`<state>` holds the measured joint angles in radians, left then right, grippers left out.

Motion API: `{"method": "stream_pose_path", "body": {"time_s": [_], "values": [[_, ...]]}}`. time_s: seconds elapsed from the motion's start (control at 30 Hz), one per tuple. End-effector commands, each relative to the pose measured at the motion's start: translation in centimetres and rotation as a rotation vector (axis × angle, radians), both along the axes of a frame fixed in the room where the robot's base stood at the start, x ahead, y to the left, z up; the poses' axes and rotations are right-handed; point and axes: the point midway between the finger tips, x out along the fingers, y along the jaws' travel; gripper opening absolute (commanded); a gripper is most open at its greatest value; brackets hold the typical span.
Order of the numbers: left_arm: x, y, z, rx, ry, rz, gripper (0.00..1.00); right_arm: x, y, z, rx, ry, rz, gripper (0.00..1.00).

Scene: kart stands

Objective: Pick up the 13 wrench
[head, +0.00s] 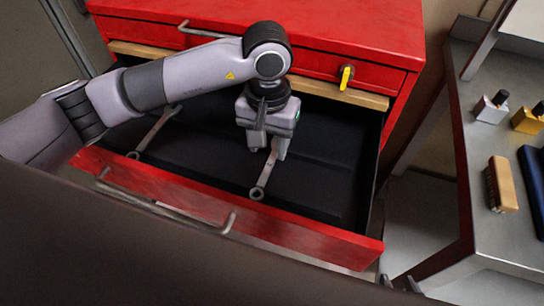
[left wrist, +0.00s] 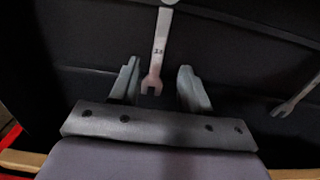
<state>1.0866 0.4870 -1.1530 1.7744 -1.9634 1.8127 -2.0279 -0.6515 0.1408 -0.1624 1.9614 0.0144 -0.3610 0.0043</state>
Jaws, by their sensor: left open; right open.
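A grey wrench (head: 265,174) lies on the black floor of the open red drawer, its ring end towards the drawer front. In the left wrist view the same wrench (left wrist: 160,42) bears a small mark that looks like 13, but it is hard to read. My left gripper (head: 267,151) is open and reaches down into the drawer at this wrench. In the left wrist view its fingers (left wrist: 159,77) stand on either side of the wrench's open-jaw end, apart from it. My right gripper (head: 399,284) shows only its tips at the bottom edge and is open.
A second wrench (head: 155,132) lies further left in the drawer; it also shows in the left wrist view (left wrist: 296,96). The drawer front (head: 310,238) and the red cabinet (head: 330,30) bound the space. A grey table (head: 474,145) with several small objects stands at the right.

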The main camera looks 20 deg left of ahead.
Motion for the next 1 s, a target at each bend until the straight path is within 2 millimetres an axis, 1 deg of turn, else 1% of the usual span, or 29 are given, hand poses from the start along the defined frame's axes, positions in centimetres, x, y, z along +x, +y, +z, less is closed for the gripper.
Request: {"method": "stream_pose_path", "body": {"time_s": [0.03, 0.13, 0.2, 0.3, 1.0], "values": [[0.0, -0.2, -0.8, 0.001, 0.006, 0.001, 0.47, 0.0, 0.0, 0.4, -0.002, -0.001, 0.0, 0.46], [0.0, -0.4, -2.3, 0.0, 0.006, 0.001, 0.47, 0.0, -0.1, 0.3, -0.004, -0.001, 0.002, 0.46], [0.1, -0.3, -3.0, 0.0, 0.004, 0.002, 0.47, -0.1, -0.1, 0.2, -0.005, 0.003, 0.001, 0.46], [0.1, -0.4, -3.5, -0.001, 0.002, 0.001, 0.47, -0.2, -0.1, 0.0, -0.006, 0.007, 0.001, 0.46], [0.1, -0.3, -3.8, 0.0, 0.0, 0.001, 0.47, -0.1, -0.2, -0.4, -0.006, 0.004, -0.002, 0.46]]}}
